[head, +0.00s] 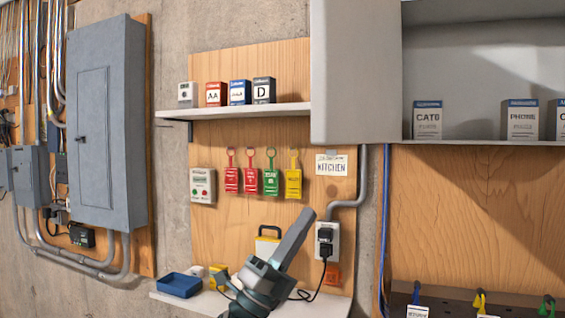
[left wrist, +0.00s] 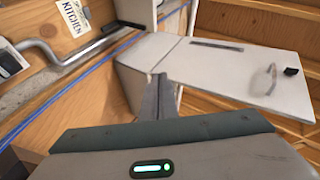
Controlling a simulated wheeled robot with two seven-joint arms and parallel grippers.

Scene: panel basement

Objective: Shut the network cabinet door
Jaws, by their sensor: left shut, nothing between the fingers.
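The network cabinet (head: 484,141) is the pale grey box at the upper right of the head view. Its front is open there, with the inside showing. A flat pale grey panel (head: 356,70) stands at its left; I cannot tell whether this is its side wall or its door. In the left wrist view a pale panel with a dark slot and a latch, seemingly the door (left wrist: 225,72), stretches right from the cabinet body (left wrist: 140,72). My left gripper (head: 306,218) is below and left of the cabinet, shut and empty. Its closed fingers (left wrist: 160,82) overlap the cabinet in the wrist view; contact cannot be told. My right gripper is out of view.
Small boxes (head: 428,119) stand inside the cabinet. A shelf (head: 235,111) with several boxes and hanging coloured tags (head: 251,181) are to the left. Below are an outlet (head: 327,240), a conduit (head: 358,185), and a low shelf with a blue tray (head: 179,285). A grey electrical panel (head: 105,120) is far left.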

